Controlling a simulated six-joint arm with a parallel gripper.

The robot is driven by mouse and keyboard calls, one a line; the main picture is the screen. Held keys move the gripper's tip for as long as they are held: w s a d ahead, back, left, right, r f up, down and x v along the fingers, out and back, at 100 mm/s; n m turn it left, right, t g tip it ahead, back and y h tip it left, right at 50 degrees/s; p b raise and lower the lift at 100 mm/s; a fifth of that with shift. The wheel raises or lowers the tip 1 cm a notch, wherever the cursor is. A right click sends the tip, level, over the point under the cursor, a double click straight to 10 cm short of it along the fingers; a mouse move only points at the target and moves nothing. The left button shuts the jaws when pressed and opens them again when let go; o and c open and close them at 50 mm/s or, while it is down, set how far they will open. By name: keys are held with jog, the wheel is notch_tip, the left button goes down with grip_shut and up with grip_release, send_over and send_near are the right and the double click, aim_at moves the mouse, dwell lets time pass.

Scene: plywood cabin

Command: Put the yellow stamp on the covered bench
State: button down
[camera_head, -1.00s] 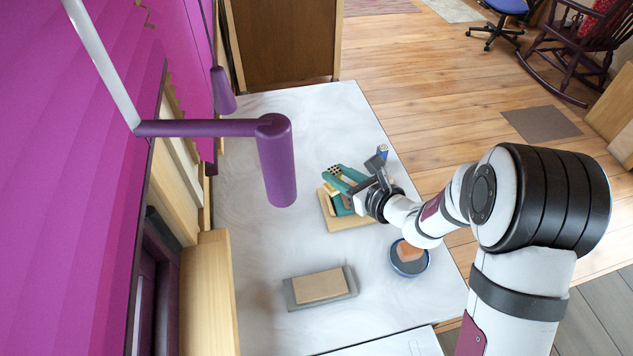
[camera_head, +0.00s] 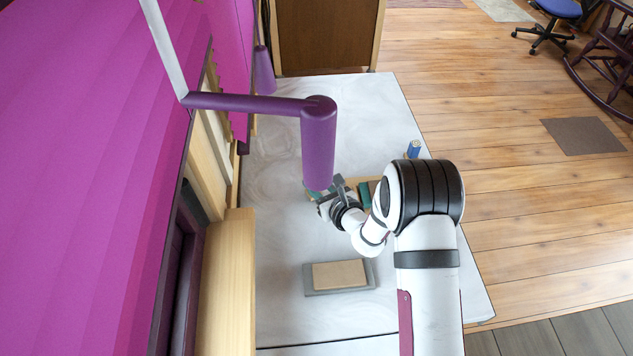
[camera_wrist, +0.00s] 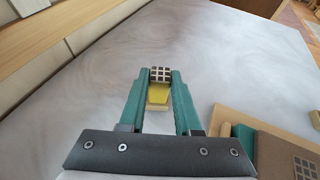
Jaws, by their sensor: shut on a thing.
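My gripper (camera_wrist: 157,85) is shut on the yellow stamp (camera_wrist: 157,93), which sits between the two teal fingertips with a dark gridded end. In the wrist view the pale, marbled bench cover lies beyond and around it; I cannot tell whether the stamp touches it. In the head view my gripper (camera_head: 318,196) is over the covered bench (camera_head: 275,190), left of a wooden tray, and its tip is partly hidden by the purple lamp. The stamp cannot be made out there.
The wooden tray (camera_wrist: 228,115) holds a teal item and another gridded piece. A tan block on a grey base (camera_head: 340,274) lies nearer. A blue cylinder (camera_head: 414,149) stands at the right edge. The purple lamp (camera_head: 318,145) hangs close to my gripper. The cover's left part is clear.

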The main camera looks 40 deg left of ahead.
jog(key=c, duration=0.6)
grip_release()
jog(key=v, duration=1.2)
jog(key=s+d+r+n+g+y, duration=0.1)
jog(key=s+d+r+n+g, duration=0.15)
jog(key=s+r+n, duration=0.4)
jog(key=s+d+r+n+g, duration=0.2)
jog(key=s+r+n+g, duration=0.15)
jog(key=r, duration=0.55)
jog(key=s+d+n+h, duration=0.2)
jog(key=s+d+h, duration=0.1)
jog(key=d, duration=0.5)
jog(key=s+d+f+n+h, duration=0.1)
jog(key=s+d+n+h, duration=0.1)
jog(key=d+h, duration=0.3)
jog(key=s+d+n+h, duration=0.3)
jog(key=s+d, duration=0.1)
jog(key=d, duration=0.7)
jog(key=shift+f+h, duration=0.3)
jog(key=shift+h, duration=0.1)
jog(key=shift+d, duration=0.1)
